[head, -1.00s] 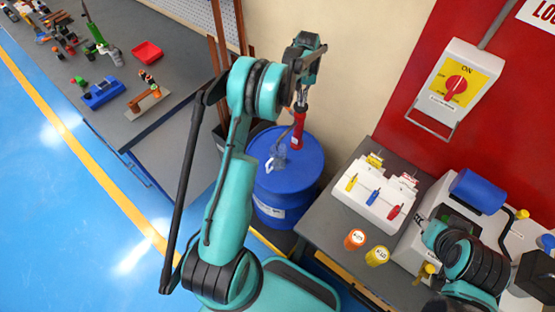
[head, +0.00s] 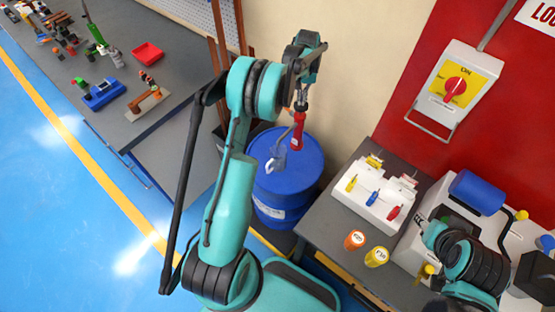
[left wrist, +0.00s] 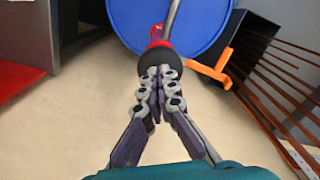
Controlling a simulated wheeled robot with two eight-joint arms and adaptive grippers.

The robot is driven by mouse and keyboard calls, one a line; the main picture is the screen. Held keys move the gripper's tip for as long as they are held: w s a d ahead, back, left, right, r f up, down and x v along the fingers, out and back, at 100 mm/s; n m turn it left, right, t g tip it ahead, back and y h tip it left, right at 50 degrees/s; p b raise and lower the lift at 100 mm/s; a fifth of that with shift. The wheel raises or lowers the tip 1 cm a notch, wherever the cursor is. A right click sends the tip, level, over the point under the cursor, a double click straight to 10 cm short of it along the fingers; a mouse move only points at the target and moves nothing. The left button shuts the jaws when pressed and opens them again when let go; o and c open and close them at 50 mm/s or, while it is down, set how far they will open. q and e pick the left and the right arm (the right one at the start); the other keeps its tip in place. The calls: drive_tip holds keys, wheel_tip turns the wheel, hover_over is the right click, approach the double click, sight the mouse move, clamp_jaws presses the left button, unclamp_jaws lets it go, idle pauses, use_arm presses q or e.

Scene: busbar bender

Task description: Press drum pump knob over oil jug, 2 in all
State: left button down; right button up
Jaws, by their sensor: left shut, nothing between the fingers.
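The blue drum (head: 305,178) stands by the wall in the head view and also shows in the left wrist view (left wrist: 207,22). The red drum pump (head: 296,137) rises from its top; its dark knob (left wrist: 152,63) shows in the left wrist view. The clear oil jug (head: 277,158) is on the drum top, beside the pump under its spout. My left gripper (head: 301,101) is shut and empty, right over the knob; its fingertips (left wrist: 160,76) appear to meet the knob. My right gripper (head: 424,226) is small at the lower right, its fingers unclear.
A grey bench (head: 190,60) with tools and a red tray (head: 147,53) is at left. A grey table (head: 325,218) at right holds a white block with coloured handles (head: 375,197) and two capped bottles (head: 376,256). Brown bars (left wrist: 275,85) stand close to the drum.

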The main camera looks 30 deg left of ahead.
use_arm(q)
drive_tip(key=shift+r+p, duration=1.3)
drive_tip(key=shift+r, duration=1.45)
drive_tip(key=shift+f, duration=0.25)
drive_tip(key=shift+f+b, duration=2.4)
drive_tip(key=shift+f, duration=0.7)
drive_tip(key=shift+f+b, duration=0.3)
drive_tip(key=shift+f, duration=0.05)
drive_tip(key=shift+r, duration=0.2)
drive_tip(key=shift+r+p, duration=2)
drive_tip(key=shift+r, duration=1.45)
